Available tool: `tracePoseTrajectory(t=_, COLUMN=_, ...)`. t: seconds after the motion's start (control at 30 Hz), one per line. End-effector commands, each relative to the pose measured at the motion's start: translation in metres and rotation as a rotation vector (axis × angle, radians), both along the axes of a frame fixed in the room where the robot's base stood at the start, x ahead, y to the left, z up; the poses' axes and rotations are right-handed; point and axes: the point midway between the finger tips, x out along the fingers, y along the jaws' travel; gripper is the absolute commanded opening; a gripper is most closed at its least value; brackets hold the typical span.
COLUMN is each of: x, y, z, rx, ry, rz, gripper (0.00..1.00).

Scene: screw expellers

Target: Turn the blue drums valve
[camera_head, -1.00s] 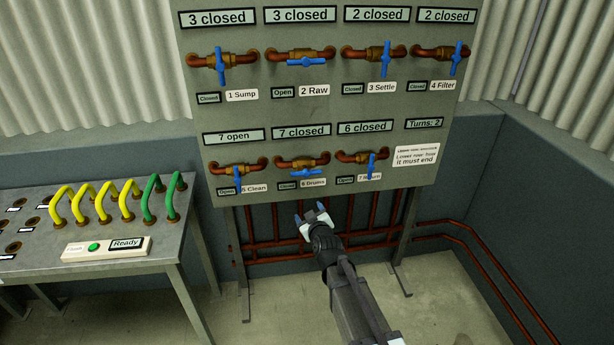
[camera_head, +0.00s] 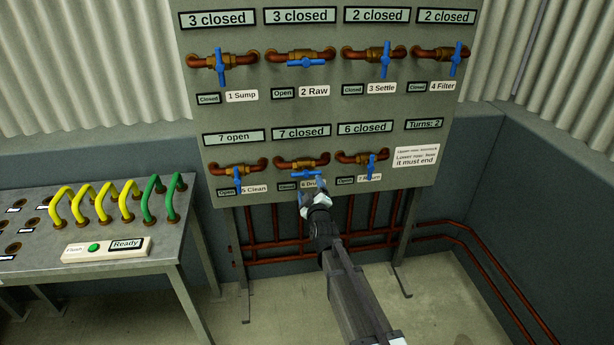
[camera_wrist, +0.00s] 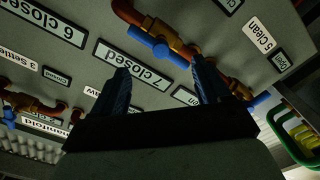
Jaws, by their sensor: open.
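The drums valve (camera_head: 303,164) is a brass valve on copper pipe in the lower row of the panel, with a blue bar handle (camera_head: 305,174) lying roughly level. The display above it reads "7 closed" (camera_head: 301,132). Its "6 Drums" label (camera_head: 311,184) is partly hidden by my gripper (camera_head: 308,190), which is open and empty just below and in front of the handle. In the wrist view the blue handle (camera_wrist: 156,47) shows beyond the two separated fingers (camera_wrist: 163,75). I cannot tell whether either finger touches it.
The clean valve (camera_head: 238,172) is to the left and the lower right valve (camera_head: 362,158) to the right, both close by. An upper row of several valves includes the raw valve (camera_head: 306,58). A metal table (camera_head: 150,262) with yellow and green hoses stands at the left.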

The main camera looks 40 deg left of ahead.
Motion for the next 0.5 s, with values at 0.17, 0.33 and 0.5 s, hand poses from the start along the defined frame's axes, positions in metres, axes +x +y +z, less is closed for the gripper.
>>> tracePoseTrajectory(t=0.17, x=0.026, y=0.027, z=-0.001, rx=0.0, ry=0.0, rz=0.0, gripper=0.76)
tracePoseTrajectory(t=0.33, x=0.046, y=0.046, z=0.0, rx=0.001, ry=0.0, rz=0.001, gripper=0.76)
tracePoseTrajectory(t=0.5, x=0.058, y=0.057, z=0.0, rx=0.001, ry=0.0, rz=0.001, gripper=0.76)
